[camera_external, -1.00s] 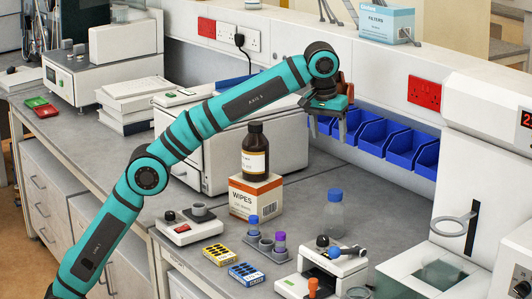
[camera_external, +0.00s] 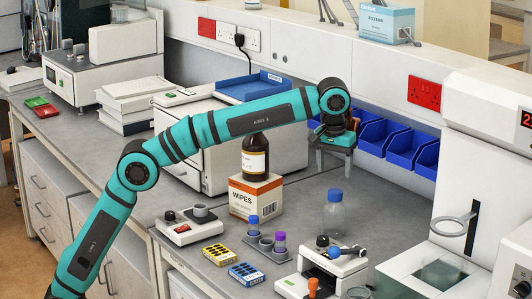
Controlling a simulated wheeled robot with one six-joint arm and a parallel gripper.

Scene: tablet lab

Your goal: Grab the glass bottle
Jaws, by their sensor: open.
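A clear bottle with a blue cap (camera_external: 335,216) stands upright on the grey bench, right of the middle. A brown bottle with a dark cap and a pale label (camera_external: 255,158) stands upright on a box of wipes (camera_external: 255,196); my arm passes in front of its top. Which of the two is the glass bottle I cannot tell for certain. My gripper (camera_external: 334,170) points down with its jaws open and empty. In the picture it is just above the blue cap, apart from it; the exact depth is unclear.
Blue bins (camera_external: 405,145) line the wall behind. A tube rack (camera_external: 266,246), yellow and blue small boxes (camera_external: 245,273) and a small white device (camera_external: 325,270) stand in front. A large white machine (camera_external: 480,180) is at right. Bench around the clear bottle is fairly free.

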